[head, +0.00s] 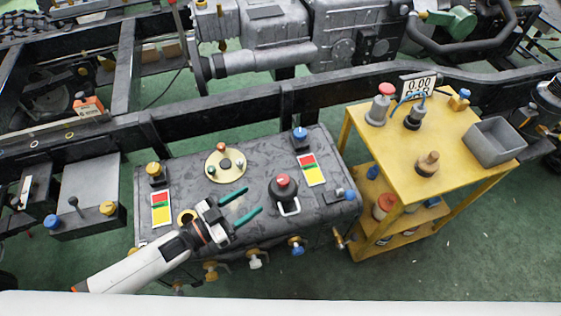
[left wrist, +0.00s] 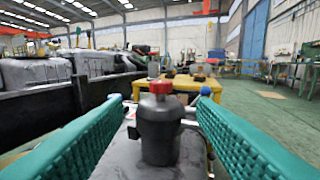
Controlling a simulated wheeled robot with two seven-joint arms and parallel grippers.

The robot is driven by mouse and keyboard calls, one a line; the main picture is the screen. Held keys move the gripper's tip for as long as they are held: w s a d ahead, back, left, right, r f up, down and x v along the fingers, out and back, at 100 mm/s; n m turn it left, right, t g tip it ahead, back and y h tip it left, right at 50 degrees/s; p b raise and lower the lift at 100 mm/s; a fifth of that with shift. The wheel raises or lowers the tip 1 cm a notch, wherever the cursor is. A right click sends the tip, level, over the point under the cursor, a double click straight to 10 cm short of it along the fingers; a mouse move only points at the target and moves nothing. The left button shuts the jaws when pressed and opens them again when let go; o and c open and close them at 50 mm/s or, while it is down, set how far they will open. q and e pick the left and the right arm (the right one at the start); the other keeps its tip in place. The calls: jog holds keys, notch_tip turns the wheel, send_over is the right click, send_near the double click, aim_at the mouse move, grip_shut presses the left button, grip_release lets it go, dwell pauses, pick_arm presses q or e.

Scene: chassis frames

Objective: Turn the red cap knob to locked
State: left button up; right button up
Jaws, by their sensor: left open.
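The red cap knob (head: 283,183) is a dark round body with a red top, standing upright on the dark grey box (head: 240,230). It also shows in the left wrist view (left wrist: 158,128), centred between my fingers and beyond their tips. A small silver loop (head: 290,207) sits at its front. My left gripper (head: 252,199) comes from the left at low height, its teal fingers open and empty, pointing at the knob. A gap separates the fingertips from the knob in the head view. My right gripper is out of view.
The box also carries a blue knob (head: 300,134), a yellow knob (head: 154,169) and a round beige plate (head: 225,165). Several valves line its front. A yellow cart (head: 445,135) stands close on the right. A black chassis rail (head: 215,115) runs behind.

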aim_at(277, 183)
pick_arm(q)
jog(key=x, duration=1.1)
jog(key=shift+w+d+f+p, duration=0.15)
jog(key=shift+d+f+p, duration=0.1)
jog(key=shift+p, duration=0.1)
jog(key=c, duration=1)
jog(key=shift+m+g, duration=0.3)
jog(key=shift+m+g+h+b, duration=0.4)
jog(key=shift+g+h, duration=0.1)
jog(key=shift+g, duration=0.2)
jog(key=o, duration=1)
